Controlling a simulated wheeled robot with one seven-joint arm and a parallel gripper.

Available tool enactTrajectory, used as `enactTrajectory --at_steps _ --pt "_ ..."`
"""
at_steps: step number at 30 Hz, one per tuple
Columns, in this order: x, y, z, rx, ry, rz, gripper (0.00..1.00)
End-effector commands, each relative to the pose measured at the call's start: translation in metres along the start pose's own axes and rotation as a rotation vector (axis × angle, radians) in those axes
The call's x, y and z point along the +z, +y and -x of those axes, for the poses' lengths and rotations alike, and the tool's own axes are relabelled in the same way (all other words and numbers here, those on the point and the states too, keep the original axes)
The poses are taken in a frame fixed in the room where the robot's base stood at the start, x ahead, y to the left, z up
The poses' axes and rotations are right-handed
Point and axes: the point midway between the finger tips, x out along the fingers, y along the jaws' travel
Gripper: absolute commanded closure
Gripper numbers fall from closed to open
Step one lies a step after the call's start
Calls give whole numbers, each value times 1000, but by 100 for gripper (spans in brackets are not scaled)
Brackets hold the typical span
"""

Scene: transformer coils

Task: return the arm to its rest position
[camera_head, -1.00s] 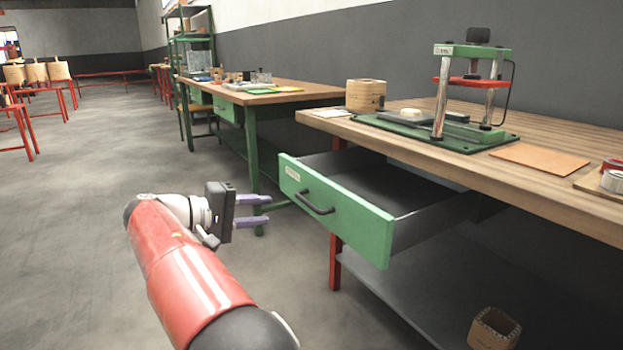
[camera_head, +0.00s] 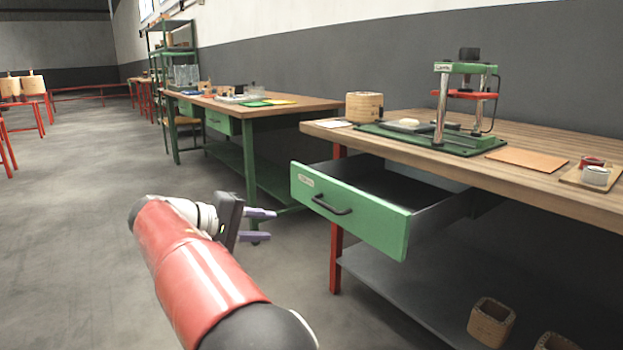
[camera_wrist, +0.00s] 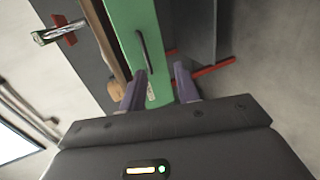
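My gripper (camera_head: 259,225) is in front of and to the left of the open drawer (camera_head: 350,208) in the head view. Its two purple fingers are apart with nothing between them. The drawer has a green front with a black handle (camera_head: 332,205) and is pulled out from under the workbench. In the wrist view, my gripper (camera_wrist: 158,92) points toward the green drawer front (camera_wrist: 136,45), and the dark handle (camera_wrist: 144,52) shows just beyond the fingers. The fingers do not appear to hold the handle; in the head view there is a gap between them.
Below is a grey shelf (camera_head: 400,285) with a wooden box (camera_head: 491,322). Open floor (camera_head: 80,230) lies left of my arm.

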Motion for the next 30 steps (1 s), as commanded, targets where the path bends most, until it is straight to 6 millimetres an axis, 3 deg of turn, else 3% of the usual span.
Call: enactTrajectory --at_steps 5,11,17,24,30 --pt "28 19 -36 -118 -29 -10 68" --pt "76 36 -79 -301 -54 -42 68" --pt "167 50 -115 -572 -59 -150 68" --pt "280 39 -109 -848 -13 -368 68" --pt "352 10 -81 -975 36 -589 68"
